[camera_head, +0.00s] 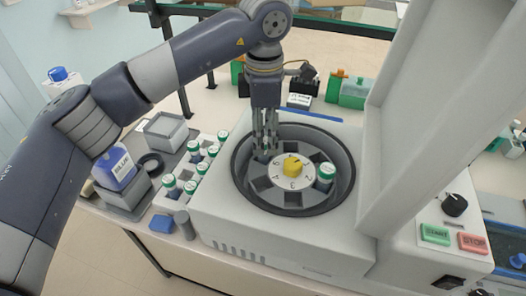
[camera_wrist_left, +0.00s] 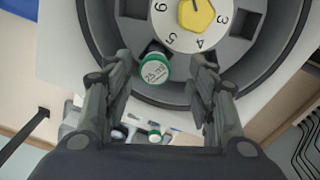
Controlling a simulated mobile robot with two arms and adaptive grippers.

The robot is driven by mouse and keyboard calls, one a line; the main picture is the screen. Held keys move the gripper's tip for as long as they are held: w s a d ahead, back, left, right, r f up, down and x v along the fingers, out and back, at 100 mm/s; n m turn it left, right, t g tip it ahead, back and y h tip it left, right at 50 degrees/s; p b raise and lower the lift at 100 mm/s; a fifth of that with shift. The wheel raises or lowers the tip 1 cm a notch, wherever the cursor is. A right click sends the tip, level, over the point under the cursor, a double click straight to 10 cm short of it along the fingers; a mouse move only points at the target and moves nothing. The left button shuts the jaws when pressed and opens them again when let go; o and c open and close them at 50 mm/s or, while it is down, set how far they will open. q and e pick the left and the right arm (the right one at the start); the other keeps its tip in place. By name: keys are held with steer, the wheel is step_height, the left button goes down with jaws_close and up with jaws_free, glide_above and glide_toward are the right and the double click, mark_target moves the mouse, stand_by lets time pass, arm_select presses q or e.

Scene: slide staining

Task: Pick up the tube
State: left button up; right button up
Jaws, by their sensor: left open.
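The centrifuge (camera_head: 222,225) stands open, with its rotor (camera_head: 268,198) and yellow centre knob (camera_head: 293,166) showing. One tube (camera_head: 326,176) with a white and green cap sits in the rotor's right side in the head view. My left gripper (camera_head: 265,148) points down into the back left of the bowl, its fingers apart. In the left wrist view a capped tube (camera_wrist_left: 154,69) in a rotor slot lies between and beyond the fingers of my left gripper (camera_wrist_left: 172,75); neither finger visibly touches it. That tube is hidden by the gripper in the head view. My right gripper is out of view.
Several green-capped tubes (camera_head: 193,147) stand in a rack left of the centrifuge. The raised lid (camera_head: 420,110) rises on the right. Green START (camera_head: 435,234) and red STOP (camera_head: 473,243) buttons are at front right.

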arm_select(q)
steer(key=f, duration=0.1)
steer(key=f+p, duration=0.2)
steer(key=f, duration=0.1)
steer(key=shift+w, duration=0.25)
steer(key=shift+a+f, duration=0.1)
steer(key=shift+f, duration=0.6)
steer(key=c, duration=1.1)
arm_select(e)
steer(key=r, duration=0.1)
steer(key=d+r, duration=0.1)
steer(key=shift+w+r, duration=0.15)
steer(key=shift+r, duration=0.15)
